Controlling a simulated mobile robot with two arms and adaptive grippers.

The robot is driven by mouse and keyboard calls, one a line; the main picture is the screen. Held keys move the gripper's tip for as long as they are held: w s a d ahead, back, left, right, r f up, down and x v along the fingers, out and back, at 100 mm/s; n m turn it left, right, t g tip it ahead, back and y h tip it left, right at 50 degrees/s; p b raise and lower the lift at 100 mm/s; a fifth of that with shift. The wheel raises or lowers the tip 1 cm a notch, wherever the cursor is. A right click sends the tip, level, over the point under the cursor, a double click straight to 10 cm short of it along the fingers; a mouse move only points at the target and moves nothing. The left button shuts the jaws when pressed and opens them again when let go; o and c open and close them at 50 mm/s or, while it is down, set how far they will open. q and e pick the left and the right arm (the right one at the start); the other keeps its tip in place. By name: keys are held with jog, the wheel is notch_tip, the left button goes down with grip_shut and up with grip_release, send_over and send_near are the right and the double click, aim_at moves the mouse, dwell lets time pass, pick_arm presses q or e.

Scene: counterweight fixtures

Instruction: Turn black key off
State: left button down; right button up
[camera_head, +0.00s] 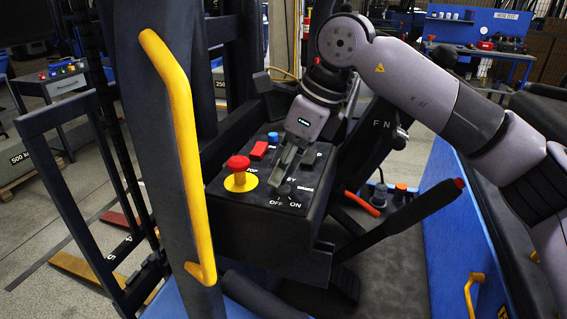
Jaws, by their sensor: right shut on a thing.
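The black key (285,189) sits on the top of a dark control panel (225,201), just behind the white OFF and ON labels. My right gripper (280,178) reaches down to the panel from the upper right and is shut on the black key. Its fingers partly hide the key, so I cannot tell clearly which label it points to. My left gripper is not in view.
A red stop button (238,163) on a yellow base stands left of the key. A red switch (259,150) and a blue button (273,137) are behind it. A yellow handrail (183,130) rises at the left, and a black lever (415,215) is at the right.

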jog(key=o, duration=1.2)
jog(key=shift+c, duration=0.2)
jog(key=v, duration=1.2)
